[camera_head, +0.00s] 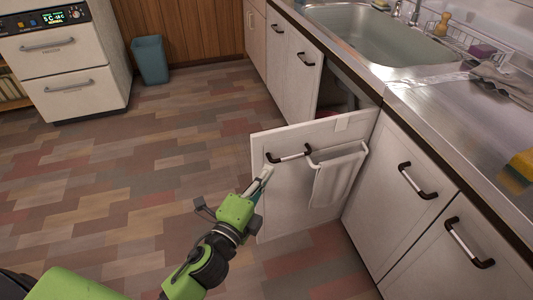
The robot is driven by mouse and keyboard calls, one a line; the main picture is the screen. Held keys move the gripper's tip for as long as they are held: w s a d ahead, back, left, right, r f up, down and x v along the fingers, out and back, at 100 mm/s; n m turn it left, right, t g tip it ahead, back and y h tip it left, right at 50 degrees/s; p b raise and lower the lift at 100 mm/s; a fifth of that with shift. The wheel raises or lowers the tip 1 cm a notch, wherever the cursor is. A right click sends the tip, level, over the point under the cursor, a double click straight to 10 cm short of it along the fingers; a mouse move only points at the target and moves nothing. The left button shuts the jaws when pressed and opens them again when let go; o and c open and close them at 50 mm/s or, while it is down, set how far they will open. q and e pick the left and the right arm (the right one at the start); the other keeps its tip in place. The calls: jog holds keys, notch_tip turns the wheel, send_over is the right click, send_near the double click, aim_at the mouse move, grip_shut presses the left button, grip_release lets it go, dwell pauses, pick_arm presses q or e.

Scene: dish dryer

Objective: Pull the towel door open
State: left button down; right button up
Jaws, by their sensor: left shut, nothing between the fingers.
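The towel door (290,205) is a white cabinet door standing swung out from the counter front. A white towel (336,178) hangs on its face, over a rail at the right. A black-and-white bar handle (290,154) is beside the towel. My left gripper (266,172) is shut and empty, with its fingertips just below the left end of this handle. I cannot tell whether they touch the door. Part of the dark cabinet opening (345,85) shows behind the door. My right gripper is not in view.
Shut white cabinet doors (399,190) run along the counter on both sides. The steel counter (470,120) holds a sink (380,35), a cloth (505,80) and a yellow sponge (522,163). A teal bin (150,60) stands far back. The floor at left is clear.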

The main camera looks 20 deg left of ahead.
aim_at(273, 145)
pick_arm(q)
jog(key=w, duration=0.3)
jog(key=w+a, duration=0.1)
jog(key=w, duration=0.2)
jog(key=shift+w+a, duration=0.15)
jog(key=shift+a, duration=0.05)
jog(key=shift+w+a, duration=0.2)
jog(key=shift+w, duration=0.15)
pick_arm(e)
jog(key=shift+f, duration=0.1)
